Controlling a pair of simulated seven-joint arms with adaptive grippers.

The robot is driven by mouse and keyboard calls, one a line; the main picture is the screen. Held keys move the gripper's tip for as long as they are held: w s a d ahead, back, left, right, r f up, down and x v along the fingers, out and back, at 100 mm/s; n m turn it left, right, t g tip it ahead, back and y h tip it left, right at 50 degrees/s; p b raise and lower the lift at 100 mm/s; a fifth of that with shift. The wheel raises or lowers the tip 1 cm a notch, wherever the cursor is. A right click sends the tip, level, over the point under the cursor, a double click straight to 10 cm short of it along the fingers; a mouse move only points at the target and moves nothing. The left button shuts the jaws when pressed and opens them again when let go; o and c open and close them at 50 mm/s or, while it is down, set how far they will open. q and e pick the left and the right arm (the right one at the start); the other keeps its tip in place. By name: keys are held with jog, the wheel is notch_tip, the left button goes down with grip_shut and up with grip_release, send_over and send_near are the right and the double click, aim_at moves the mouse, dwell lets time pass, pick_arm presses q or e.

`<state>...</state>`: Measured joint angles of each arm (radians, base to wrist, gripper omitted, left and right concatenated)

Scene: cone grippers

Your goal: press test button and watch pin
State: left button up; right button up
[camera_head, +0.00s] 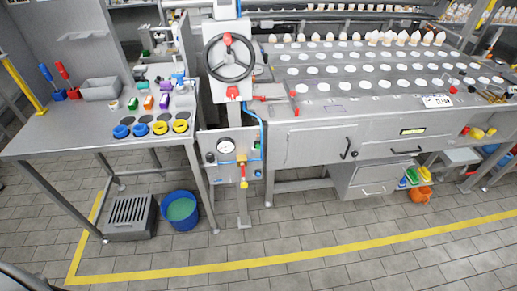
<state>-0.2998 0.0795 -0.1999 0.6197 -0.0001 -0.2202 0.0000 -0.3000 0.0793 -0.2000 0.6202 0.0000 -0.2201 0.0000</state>
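A grey panel (229,153) hangs at the front of the column below the handwheel (229,58). It carries a round white gauge (226,145), a small green part (257,146) at its right edge and a dark round knob (210,157) at its left. A yellow and red valve-like fitting (242,170) sits at the lower right of the panel. I cannot tell which part is the test button, and the pin is too small to make out. Neither gripper shows in the head view.
A side table (60,135) at left holds blue and yellow rings (180,126), a grey bin (99,89) and tools. A long machine (390,124) with white round cups fills the right. A blue bucket (180,211) and grated box (131,218) stand on the floor. The front floor is clear.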

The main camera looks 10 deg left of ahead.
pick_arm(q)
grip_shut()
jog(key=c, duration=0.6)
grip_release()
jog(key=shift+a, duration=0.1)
